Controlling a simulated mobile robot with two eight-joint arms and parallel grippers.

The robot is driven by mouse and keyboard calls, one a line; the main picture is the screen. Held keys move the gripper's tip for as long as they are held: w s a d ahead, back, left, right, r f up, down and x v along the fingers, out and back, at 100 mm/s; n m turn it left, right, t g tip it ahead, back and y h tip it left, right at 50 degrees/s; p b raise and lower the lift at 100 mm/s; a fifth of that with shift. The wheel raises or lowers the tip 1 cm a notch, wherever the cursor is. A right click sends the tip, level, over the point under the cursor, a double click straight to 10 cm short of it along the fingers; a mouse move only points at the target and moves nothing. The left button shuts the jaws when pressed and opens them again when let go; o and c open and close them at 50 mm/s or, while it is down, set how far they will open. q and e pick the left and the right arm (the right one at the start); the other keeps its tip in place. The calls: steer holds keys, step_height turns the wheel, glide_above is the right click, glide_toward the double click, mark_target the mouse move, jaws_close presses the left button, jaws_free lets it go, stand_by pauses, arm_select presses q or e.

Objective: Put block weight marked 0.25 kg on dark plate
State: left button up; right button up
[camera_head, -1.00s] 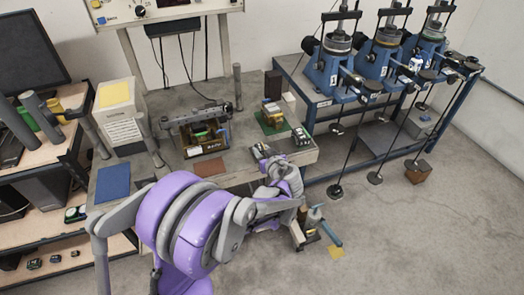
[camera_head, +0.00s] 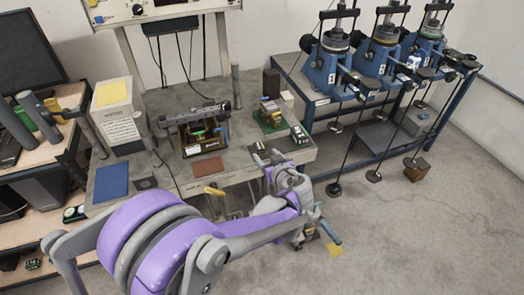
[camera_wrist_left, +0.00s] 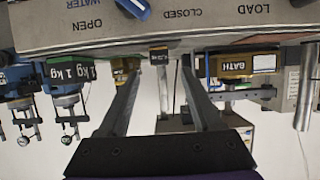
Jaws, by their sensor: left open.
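My left gripper (camera_head: 267,156) is open above the front right edge of the desk, and its two fingers frame the wrist view (camera_wrist_left: 160,95). A small dark block with pale marking (camera_wrist_left: 158,55) shows between the fingertips there; its text is too small to read surely, and I cannot tell whether it touches them. A dark-and-white block (camera_head: 299,134) lies on the desk just right of the gripper. Dark round plates hang low from the lever frames, one at the left (camera_head: 334,189) and one in the middle (camera_head: 374,176). I cannot tell which plate is meant. My right gripper is out of view.
An open box (camera_head: 205,145), a brown mat (camera_head: 208,167) and a blue mat (camera_head: 111,181) occupy the desk. Blue lever frames (camera_head: 325,70) stand on a table at the right.

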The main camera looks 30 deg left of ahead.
arm_select(q)
steer(key=s+d+f+m+g+h, duration=0.1)
steer(key=s+d+m+h, duration=0.4)
steer(key=s, duration=0.7)
steer(key=s+d+f+m+g+h, duration=0.2)
steer(key=s+d+m+h, duration=0.2)
steer(key=s, duration=0.8)
steer(key=shift+d+f+m+h, duration=0.15)
steer(key=shift+d+m+h, duration=0.25)
steer(key=shift+d+h, duration=0.3)
